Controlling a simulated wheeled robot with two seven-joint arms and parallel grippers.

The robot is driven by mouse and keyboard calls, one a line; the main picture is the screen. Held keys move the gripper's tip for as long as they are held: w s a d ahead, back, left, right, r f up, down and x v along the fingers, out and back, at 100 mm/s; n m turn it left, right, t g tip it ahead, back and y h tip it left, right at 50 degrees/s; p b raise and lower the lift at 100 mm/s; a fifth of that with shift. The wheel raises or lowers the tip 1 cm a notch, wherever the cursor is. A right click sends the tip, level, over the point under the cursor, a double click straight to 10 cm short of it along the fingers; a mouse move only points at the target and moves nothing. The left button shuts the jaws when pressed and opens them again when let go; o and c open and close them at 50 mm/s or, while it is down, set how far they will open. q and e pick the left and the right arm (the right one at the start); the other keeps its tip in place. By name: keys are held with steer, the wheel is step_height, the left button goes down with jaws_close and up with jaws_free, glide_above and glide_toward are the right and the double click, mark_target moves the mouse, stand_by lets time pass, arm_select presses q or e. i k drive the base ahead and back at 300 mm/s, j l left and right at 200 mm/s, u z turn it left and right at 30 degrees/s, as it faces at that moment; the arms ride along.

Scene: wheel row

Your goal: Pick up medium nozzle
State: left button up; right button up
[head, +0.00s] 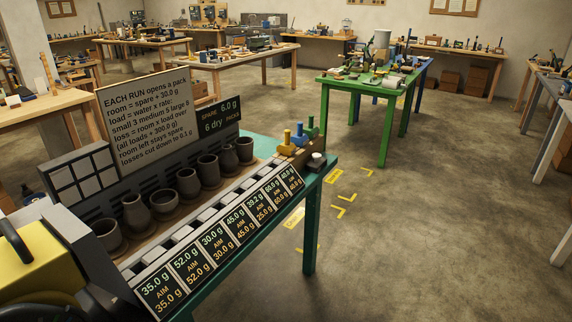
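Three small upright nozzle-like pieces stand in a wooden holder (291,150) at the far right end of the near bench: a yellow one (287,137), a blue one (298,137) and a green one (310,127). No size labels can be read on them, so I cannot tell for certain which is the medium nozzle. Neither of my grippers shows in the head view.
Several dark pots (187,183) line the near bench behind sloped weight displays (215,242). A text board (150,115) and a dark spare sign (219,115) stand behind. A yellow machine (35,270) fills the lower left. Open floor (430,220) lies right; a green table (345,84) stands beyond.

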mark_target(299, 139)
steer(key=i+l+u, duration=0.15)
steer(key=u, duration=0.75)
steer(key=i+l+u, duration=0.15)
steer(key=l+u, duration=0.25)
steer(key=l, duration=0.35)
steer(key=i+l+u, duration=0.1)
steer(key=l+u, duration=0.35)
steer(key=l, duration=0.35)
steer(key=k+l+u, duration=0.2)
steer(key=l, duration=2.6)
steer(key=i, duration=0.1)
